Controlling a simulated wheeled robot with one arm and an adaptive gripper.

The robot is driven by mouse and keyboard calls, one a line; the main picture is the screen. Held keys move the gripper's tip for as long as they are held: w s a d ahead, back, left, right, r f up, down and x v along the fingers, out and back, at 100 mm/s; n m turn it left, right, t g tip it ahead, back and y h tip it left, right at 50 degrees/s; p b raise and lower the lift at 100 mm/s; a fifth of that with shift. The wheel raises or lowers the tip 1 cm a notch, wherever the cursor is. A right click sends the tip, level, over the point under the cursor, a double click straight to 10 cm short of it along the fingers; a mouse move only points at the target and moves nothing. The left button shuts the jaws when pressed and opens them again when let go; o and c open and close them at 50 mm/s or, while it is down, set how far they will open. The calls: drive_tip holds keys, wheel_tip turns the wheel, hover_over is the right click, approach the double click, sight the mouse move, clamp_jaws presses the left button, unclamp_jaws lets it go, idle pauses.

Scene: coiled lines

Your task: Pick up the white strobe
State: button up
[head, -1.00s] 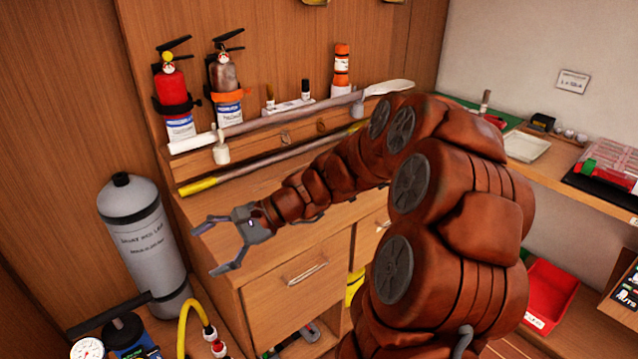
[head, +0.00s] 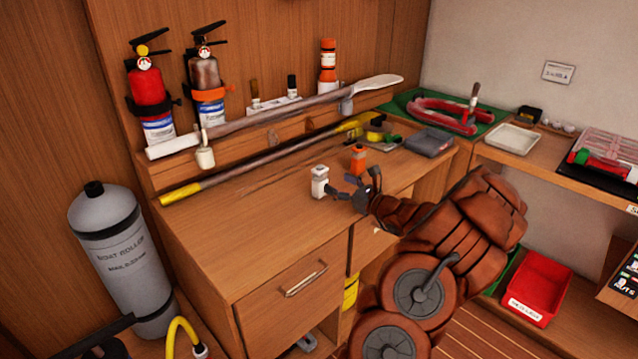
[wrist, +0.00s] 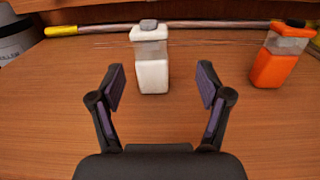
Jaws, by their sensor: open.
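The white strobe (head: 319,183) stands upright on the wooden desk top, a small white block with a clear upper part and grey cap. In the wrist view the white strobe (wrist: 151,62) stands just beyond the fingertips, slightly left of the middle of the gap. My gripper (head: 341,188) is open and empty, low over the desk to the right of the strobe. In the wrist view both fingers of my gripper (wrist: 160,82) are spread apart, not touching the strobe.
An orange strobe (head: 358,158) stands close by, to the right in the wrist view (wrist: 279,60). A yellow-ended pole (head: 262,158) lies along the desk's back. A grey box (head: 429,141) sits at the right end. The desk's left front (head: 225,240) is clear.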

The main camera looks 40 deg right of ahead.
sight(323, 176)
drive_tip(key=w, duration=0.2)
drive_tip(key=w+a+p, duration=0.1)
drive_tip(key=w, duration=0.1)
drive_tip(key=w+r, duration=0.1)
drive_tip(key=shift+w+a+p, duration=0.2)
drive_tip(key=shift+w+p, duration=0.15)
drive_tip(key=shift+w, duration=0.05)
drive_tip(key=shift+w+d, duration=0.1)
drive_tip(key=shift+w, duration=0.6)
drive_tip(key=c, duration=1.3)
